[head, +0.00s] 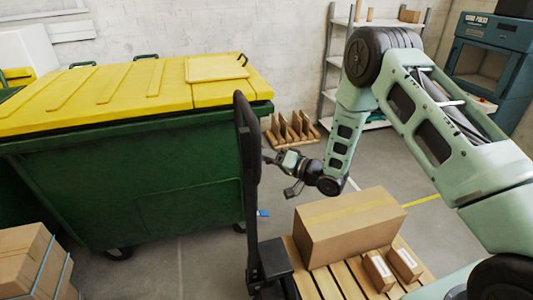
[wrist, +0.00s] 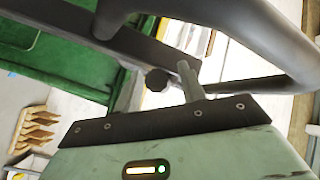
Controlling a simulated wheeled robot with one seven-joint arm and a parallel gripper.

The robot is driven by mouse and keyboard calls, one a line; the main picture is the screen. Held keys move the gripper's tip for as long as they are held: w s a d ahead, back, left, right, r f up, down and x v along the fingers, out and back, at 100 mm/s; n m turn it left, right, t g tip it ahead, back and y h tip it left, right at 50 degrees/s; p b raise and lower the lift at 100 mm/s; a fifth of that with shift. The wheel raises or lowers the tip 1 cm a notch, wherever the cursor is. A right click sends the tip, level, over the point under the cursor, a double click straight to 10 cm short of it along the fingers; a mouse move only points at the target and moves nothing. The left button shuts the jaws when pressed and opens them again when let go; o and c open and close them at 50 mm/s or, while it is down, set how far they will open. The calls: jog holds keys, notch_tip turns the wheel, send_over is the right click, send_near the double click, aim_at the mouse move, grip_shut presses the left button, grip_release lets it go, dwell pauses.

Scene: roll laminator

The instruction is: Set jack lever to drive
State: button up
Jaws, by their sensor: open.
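The pallet jack's black handle (head: 247,135) stands upright in front of the green bin in the head view. In the wrist view, the handle's dark bars and curved loop (wrist: 265,35) cross close above my gripper. A small dark round knob (wrist: 157,80) shows between the bars; it may be the end of the jack lever, but its setting cannot be told. My gripper (head: 281,173) is open and empty, just right of the handle.
A pallet (head: 335,281) with a large carton (head: 345,232) and two small boxes lies below my arm. The green bin (head: 140,185) with yellow lid fills the left. A wooden rack (head: 291,130), shelves (head: 335,75) and a blue-grey machine (head: 490,55) stand behind.

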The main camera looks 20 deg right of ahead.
grip_shut()
notch_tip(320, 180, up, 2)
jog(key=m+g+h+p, duration=0.1)
jog(key=p, duration=0.1)
jog(key=shift+s+p, duration=0.1)
jog(key=shift+p, duration=0.25)
jog(key=shift+s+r+m+g+p, duration=0.1)
jog(key=shift+r+m+g+p, duration=0.2)
jog(key=shift+m+g+p, duration=0.5)
jog(key=shift+h+p, duration=0.3)
jog(key=shift+h, duration=0.1)
jog(key=shift+f, duration=0.1)
grip_release()
